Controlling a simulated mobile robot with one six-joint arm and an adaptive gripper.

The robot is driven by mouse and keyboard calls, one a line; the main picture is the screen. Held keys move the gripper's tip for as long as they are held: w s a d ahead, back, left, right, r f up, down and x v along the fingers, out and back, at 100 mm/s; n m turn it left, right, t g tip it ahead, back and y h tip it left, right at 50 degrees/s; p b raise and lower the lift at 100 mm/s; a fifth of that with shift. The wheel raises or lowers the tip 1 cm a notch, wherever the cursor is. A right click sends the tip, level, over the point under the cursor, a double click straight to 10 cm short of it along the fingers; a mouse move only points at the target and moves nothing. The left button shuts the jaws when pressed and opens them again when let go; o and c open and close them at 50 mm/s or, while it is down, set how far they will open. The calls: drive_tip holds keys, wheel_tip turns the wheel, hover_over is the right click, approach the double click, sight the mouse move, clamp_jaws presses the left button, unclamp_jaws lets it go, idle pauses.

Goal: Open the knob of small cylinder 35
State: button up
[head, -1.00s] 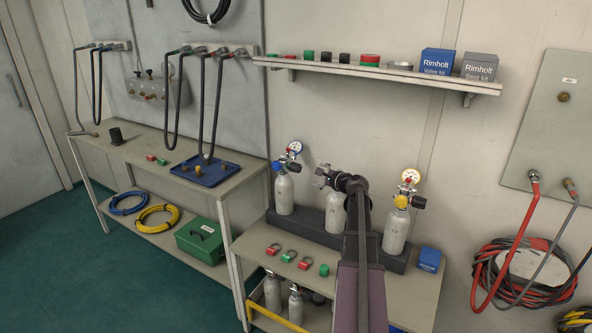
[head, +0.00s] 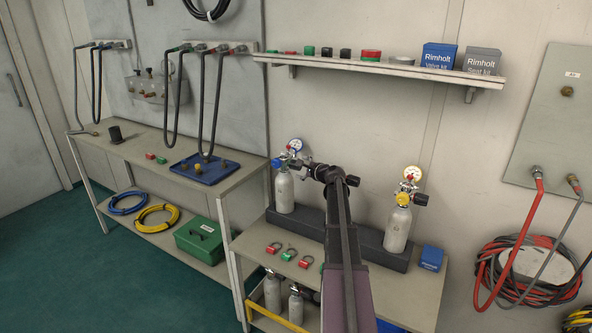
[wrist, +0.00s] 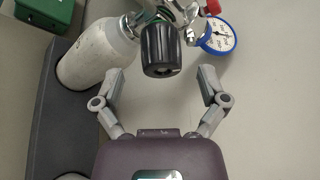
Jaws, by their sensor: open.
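In the head view, the left white cylinder (head: 284,190) stands upright in the dark rack, with a blue-rimmed gauge (head: 296,146) on its valve. The wrist view shows this cylinder (wrist: 95,55), its gauge (wrist: 219,36) and a black ribbed knob (wrist: 160,50). My gripper (wrist: 161,76) is open and empty, its fingertips to either side of the knob's near end and apart from it. My gripper also shows in the head view (head: 306,168), at the right of the left cylinder's valve. I cannot read any cylinder number.
My arm hides the middle cylinder. The dark rack (head: 370,248) runs along the bench, with a blue box (head: 431,258) at its right. Red tags (head: 274,248) lie in front. A shelf (head: 385,70) hangs above.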

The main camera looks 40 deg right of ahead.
drive_tip(key=shift+x, duration=1.6)
drive_tip(key=c, duration=1.2)
drive_tip(key=shift+o, duration=0.2)
drive_tip(key=shift+a, duration=0.35)
drive_tip(key=shift+d+b, duration=0.3)
drive_tip(key=shift+d, duration=0.05)
